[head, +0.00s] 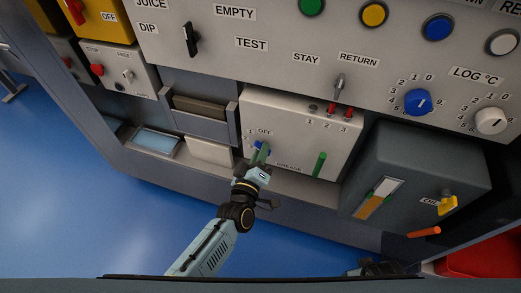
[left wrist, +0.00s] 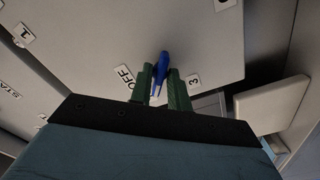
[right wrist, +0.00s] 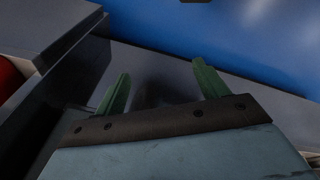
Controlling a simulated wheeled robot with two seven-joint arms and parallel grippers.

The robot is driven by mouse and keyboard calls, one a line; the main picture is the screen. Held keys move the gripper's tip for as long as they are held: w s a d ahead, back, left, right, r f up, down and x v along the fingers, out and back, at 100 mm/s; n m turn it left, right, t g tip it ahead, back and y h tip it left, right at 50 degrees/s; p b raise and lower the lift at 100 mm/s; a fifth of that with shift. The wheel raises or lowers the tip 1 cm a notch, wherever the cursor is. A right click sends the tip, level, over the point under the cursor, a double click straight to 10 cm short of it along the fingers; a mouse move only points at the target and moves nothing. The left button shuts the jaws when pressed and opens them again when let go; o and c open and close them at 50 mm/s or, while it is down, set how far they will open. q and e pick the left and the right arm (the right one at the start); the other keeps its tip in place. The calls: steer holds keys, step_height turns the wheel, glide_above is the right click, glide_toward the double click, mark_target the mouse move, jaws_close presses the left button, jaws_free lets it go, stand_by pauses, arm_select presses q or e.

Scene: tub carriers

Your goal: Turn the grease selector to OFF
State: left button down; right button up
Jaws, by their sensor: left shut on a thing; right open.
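The grease selector is a small blue knob (head: 265,145) on the front of a pale box (head: 284,126) marked GREASE, just below its OFF label (head: 265,132). My left gripper (head: 260,154) is shut on this knob. In the left wrist view the blue knob (left wrist: 163,66) stands between the two green fingers, with the OFF label (left wrist: 124,75) at its left and a 3 label (left wrist: 195,80) at its right. The fingers hide part of the knob, so I cannot tell which mark it points to. My right gripper (right wrist: 161,68) is open and empty, away from the box.
A green handle (head: 319,164) stands on the same box, right of the knob. Small red switches (head: 332,111) are along its top. A dark grey box (head: 425,170) with a yellow tap (head: 447,203) and an orange lever (head: 424,232) stands to the right. Blue floor lies open at lower left.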

arm_select(q)
steer(key=shift+m+p, duration=1.05)
steer(key=shift+m, duration=4.15)
arm_select(e)
steer(key=s+f, duration=0.4)
steer(key=shift+s+d+f, duration=0.35)
steer(key=shift+d+f, duration=0.05)
steer(key=shift+g, duration=0.3)
arm_select(q)
steer(key=c, duration=1.3)
jaws_free()
arm_select(e)
steer(key=shift+w+a, duration=0.1)
steer(key=shift+w, duration=0.05)
arm_select(q)
steer(key=shift+s+a, duration=0.1)
steer(key=shift+s, duration=0.05)
